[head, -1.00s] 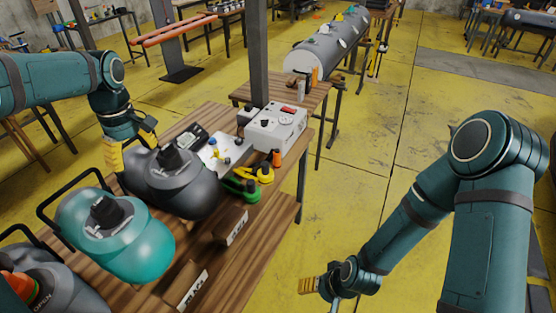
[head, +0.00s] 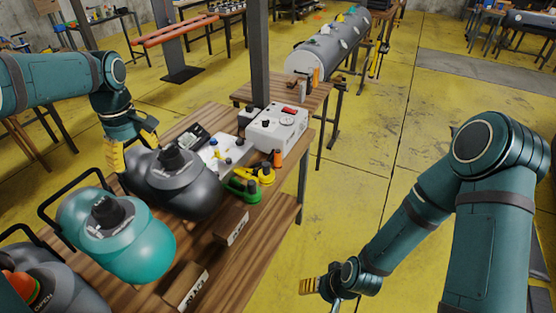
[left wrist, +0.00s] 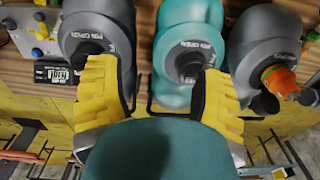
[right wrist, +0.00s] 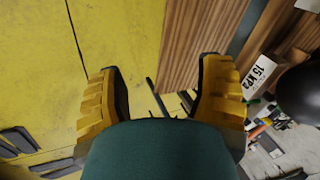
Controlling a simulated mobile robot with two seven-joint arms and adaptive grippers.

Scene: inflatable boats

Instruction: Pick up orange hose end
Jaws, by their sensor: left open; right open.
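An orange hose end (left wrist: 279,80) sits at the top of a dark grey foot pump at the right of the left wrist view. Its orange also shows at the lower left corner of the head view (head: 22,284), partly cut off. My left gripper (head: 132,150) is open and empty above the far end of the pump row, beside another dark grey pump. In the left wrist view its yellow fingers (left wrist: 160,95) stand apart, with the teal pump between and beyond them. The orange end lies to the right of them. My right gripper (right wrist: 158,95) is open and empty, low beside the table.
The teal pump (head: 120,240) stands between two dark grey pumps, one of them (head: 180,185) nearer the left gripper. The yellow floor at the right is open.

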